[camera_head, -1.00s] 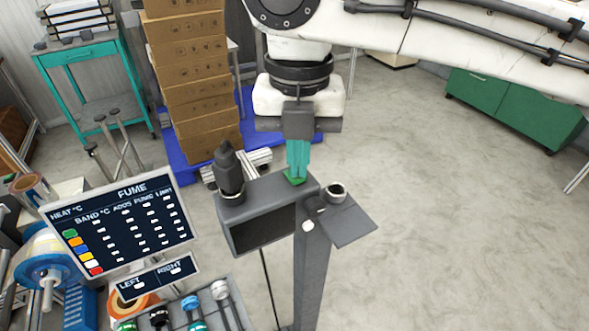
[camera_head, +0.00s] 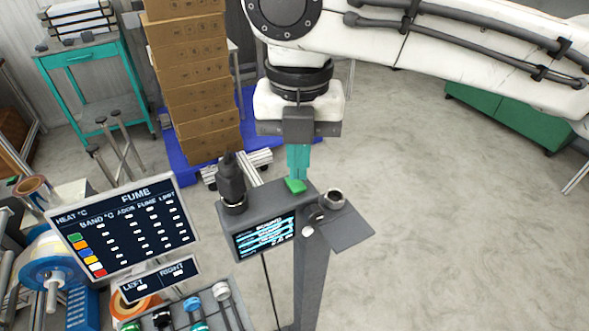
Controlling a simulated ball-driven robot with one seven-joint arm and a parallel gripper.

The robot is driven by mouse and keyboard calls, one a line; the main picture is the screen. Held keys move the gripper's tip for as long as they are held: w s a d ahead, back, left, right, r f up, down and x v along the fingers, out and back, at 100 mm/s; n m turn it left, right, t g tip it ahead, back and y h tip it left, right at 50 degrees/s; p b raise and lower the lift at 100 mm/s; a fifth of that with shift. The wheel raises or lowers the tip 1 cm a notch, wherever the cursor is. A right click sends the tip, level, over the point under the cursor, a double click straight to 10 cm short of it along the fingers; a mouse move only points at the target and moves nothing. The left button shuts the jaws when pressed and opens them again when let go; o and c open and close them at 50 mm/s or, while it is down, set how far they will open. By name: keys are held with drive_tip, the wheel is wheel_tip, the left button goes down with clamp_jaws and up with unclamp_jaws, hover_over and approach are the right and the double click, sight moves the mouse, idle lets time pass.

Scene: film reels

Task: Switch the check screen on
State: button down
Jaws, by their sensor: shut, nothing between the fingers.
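The check screen (camera_head: 265,238) is on the front of a dark grey box on a post. It is lit, with pale blue and white text too small to read. A green button (camera_head: 295,186) sits on top of the box near its right end. My gripper (camera_head: 297,176) points down with teal fingers shut and empty, its tips at or just above the button. I cannot tell whether they touch it.
A black knobbed device (camera_head: 231,185) stands at the box's left, and a small metal cup (camera_head: 332,198) and flat plate (camera_head: 344,226) at its right. A FUME panel (camera_head: 124,226) is at lower left. Stacked cartons (camera_head: 190,85) stand behind. Floor at right is clear.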

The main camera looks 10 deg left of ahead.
sight(298, 186)
wheel_tip(298, 186, up, 5)
drive_tip(key=p, duration=0.5)
idle(0.6)
